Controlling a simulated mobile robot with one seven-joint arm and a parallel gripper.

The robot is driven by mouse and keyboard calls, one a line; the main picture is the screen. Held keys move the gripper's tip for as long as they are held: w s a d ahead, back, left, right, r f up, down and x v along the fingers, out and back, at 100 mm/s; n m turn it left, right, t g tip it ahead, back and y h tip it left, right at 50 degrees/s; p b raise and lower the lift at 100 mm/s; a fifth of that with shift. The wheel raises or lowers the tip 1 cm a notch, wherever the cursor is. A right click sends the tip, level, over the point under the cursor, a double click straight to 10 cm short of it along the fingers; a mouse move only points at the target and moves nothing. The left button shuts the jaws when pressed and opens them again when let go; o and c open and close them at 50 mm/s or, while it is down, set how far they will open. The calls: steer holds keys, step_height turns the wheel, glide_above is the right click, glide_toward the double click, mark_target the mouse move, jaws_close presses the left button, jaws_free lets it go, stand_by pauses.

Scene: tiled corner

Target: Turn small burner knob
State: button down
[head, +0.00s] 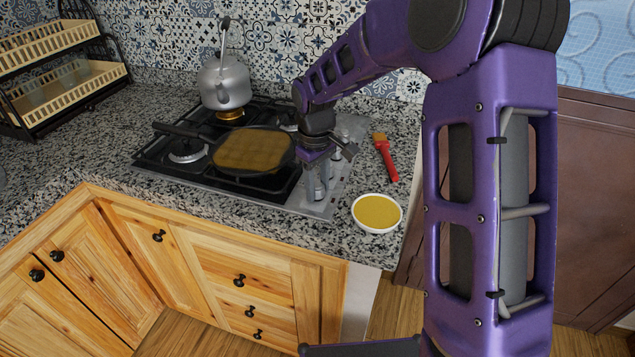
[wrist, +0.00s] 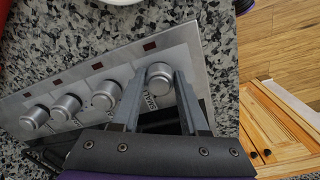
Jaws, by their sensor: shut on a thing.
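The cooktop's silver control panel (wrist: 125,75) carries a row of round metal knobs. My gripper (wrist: 160,77) has one finger on each side of the end knob (wrist: 159,84), at the right of the row in the wrist view, and is shut on it. The other knobs (wrist: 106,94) to its left are free. In the head view my gripper (head: 318,187) points down at the near end of the cooktop panel (head: 345,150), and the arm and fingers hide much of the knobs.
A pan with yellowish food (head: 253,150) and a kettle (head: 224,83) stand on the cooktop. A bowl of yellow liquid (head: 377,212) and a red-handled brush (head: 386,160) lie close to the right of my gripper. A tiered rack (head: 60,80) stands at the back left.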

mark_target(317, 184)
stand_by(0.5)
steer(key=shift+c, duration=2.1)
jaws_free()
steer(key=shift+r, duration=0.1)
step_height(317, 184, up, 17)
steer(key=p, duration=0.2)
steer(key=shift+s+a+r, duration=0.15)
steer(key=shift+s+a, duration=0.05)
steer(key=shift+f, duration=0.35)
steer(key=c, duration=0.3)
steer(key=shift+m, duration=0.5)
steer(key=f, duration=0.9)
steer(key=shift+w+d+f+p, duration=0.15)
steer(key=shift+w+f+p, duration=0.05)
steer(key=shift+w+p, duration=0.15)
jaws_close()
steer(key=shift+f+b, duration=1.1)
steer(key=shift+f, duration=0.4)
